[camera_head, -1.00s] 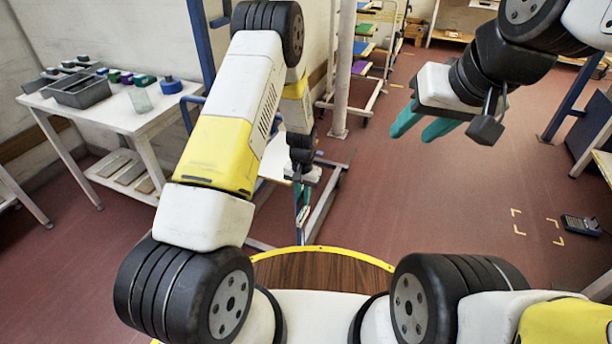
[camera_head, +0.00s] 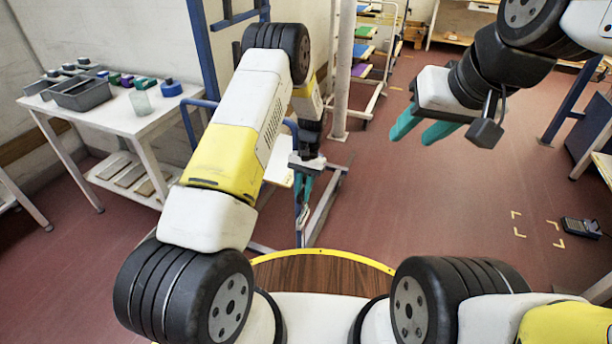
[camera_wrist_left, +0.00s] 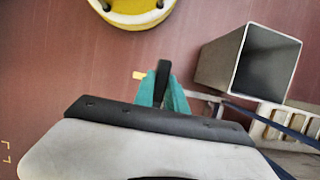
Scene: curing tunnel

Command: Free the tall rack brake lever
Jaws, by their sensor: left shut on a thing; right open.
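My left gripper (camera_head: 303,197) is low beside the tall rack's pale base frame (camera_head: 325,205). Its teal fingers also show in the left wrist view (camera_wrist_left: 164,98), closed on a black lever (camera_wrist_left: 162,78). The lever's tip sticks out past the fingers; its lower part is hidden between them. In the head view the lever is too small to tell apart. The tall rack's blue upright (camera_head: 204,70) stands behind my left arm, which covers much of the rack. My right gripper (camera_head: 422,130) is open and empty in the air at the upper right.
A white table (camera_head: 110,120) with a grey bin (camera_head: 82,95) and several small items stands at the left. A grey post (camera_head: 343,75) rises behind the rack base. A hollow square tube (camera_wrist_left: 248,62) is close to the left gripper.

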